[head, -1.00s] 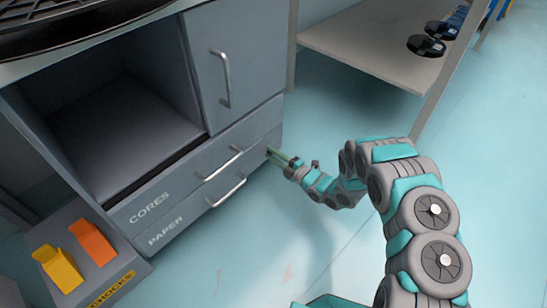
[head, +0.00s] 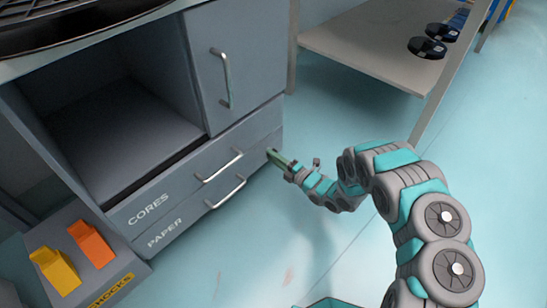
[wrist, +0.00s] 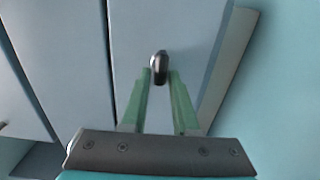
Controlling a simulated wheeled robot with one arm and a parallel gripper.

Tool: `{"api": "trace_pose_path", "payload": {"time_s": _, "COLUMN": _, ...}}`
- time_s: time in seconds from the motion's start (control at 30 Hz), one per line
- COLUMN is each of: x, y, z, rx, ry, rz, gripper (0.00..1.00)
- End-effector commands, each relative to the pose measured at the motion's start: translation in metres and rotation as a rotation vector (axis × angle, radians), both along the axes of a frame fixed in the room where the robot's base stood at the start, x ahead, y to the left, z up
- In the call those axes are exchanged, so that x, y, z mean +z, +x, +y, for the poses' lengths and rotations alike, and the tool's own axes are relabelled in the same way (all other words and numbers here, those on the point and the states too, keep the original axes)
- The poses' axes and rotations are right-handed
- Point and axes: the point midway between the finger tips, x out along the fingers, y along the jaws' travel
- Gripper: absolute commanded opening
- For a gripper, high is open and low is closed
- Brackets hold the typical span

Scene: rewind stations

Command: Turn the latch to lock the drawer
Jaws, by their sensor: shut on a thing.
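The latch (wrist: 160,62) is a small dark, shiny metal knob on a grey drawer front in the wrist view. My gripper (wrist: 160,80) has its two green fingers on either side of the knob, shut on it. The latch's exact turn angle is hard to tell.
The drawers have bar handles, left of my gripper. A cupboard door (head: 250,45) and an open compartment (head: 120,130) are above. A grey chocks box (head: 125,272) with yellow and orange blocks stands lower left. A shelf (head: 370,50) with dark discs is upper right. Floor between is clear.

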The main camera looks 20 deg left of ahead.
Motion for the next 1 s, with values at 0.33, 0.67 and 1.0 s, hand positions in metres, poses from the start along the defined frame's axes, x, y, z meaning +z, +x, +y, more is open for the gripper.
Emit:
{"api": "trace_pose_path", "payload": {"time_s": 0.33, "x": 0.0, "y": 0.001, "z": 0.0, "rx": -0.002, "ry": -0.001, "rz": 0.001, "gripper": 0.47}}
{"api": "trace_pose_path", "payload": {"time_s": 0.67, "x": 0.0, "y": -0.003, "z": -0.01, "rx": -0.002, "ry": -0.001, "rz": 0.001, "gripper": 0.47}}
{"api": "trace_pose_path", "payload": {"time_s": 1.0, "x": 0.0, "y": -0.023, "z": -0.059, "rx": -0.003, "ry": 0.0, "rz": 0.001, "gripper": 0.47}}
